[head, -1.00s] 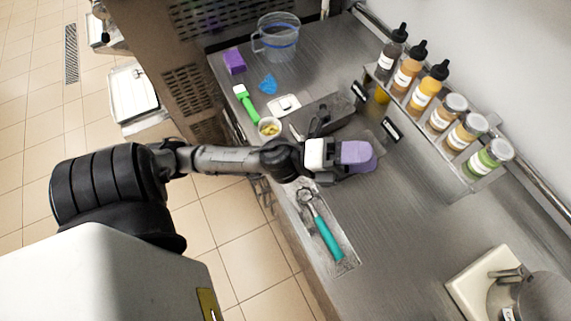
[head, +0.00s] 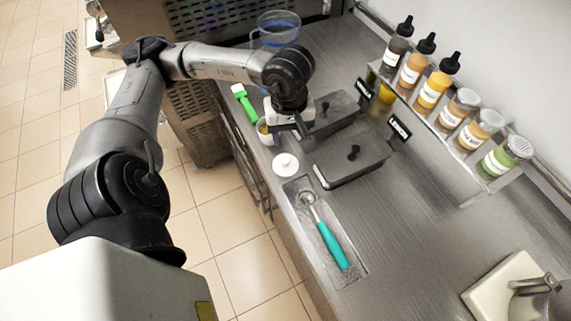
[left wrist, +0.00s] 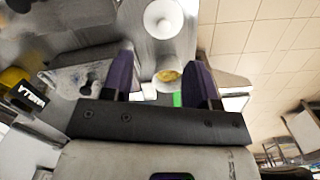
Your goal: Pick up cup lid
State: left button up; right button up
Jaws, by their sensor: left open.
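The cup lid looks to be the white round disc with a small raised middle (head: 285,164), flat on the steel counter. It also shows at the top of the left wrist view (left wrist: 163,18), past the fingertips. My left gripper (head: 290,130) is above the counter, just behind the lid in the head view. Its purple fingers (left wrist: 161,62) are open with nothing held. A small cup with yellow contents (left wrist: 167,76) shows between the fingers; in the head view the cup (head: 265,131) is partly hidden by my gripper. My right gripper is not in view.
Dark lidded containers (head: 352,158) stand right of the lid. A teal-handled scoop (head: 332,244) lies in a recessed tray nearer me. A green-handled tool (head: 246,104) and a clear jug (head: 277,24) are behind. Bottles (head: 431,88) line the back rack.

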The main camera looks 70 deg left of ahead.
pick_arm(q)
jog(key=b, duration=0.1)
send_over(286, 161)
jog(key=shift+y, duration=0.3)
notch_tip(286, 161, down, 9)
jog(key=shift+w+r, duration=0.1)
jog(key=shift+r, duration=0.05)
jog(key=f, duration=0.2)
jog(key=f+b, duration=0.1)
jog(key=f, duration=0.1)
jog(key=shift+s+a, duration=0.1)
jog(key=shift+s, duration=0.1)
jog(key=shift+w+f, duration=0.1)
jog(key=shift+f, duration=0.35)
jog(key=shift+c, duration=0.2)
jog(key=c, duration=1)
jog(key=shift+o, duration=0.2)
jog(key=shift+r, duration=0.15)
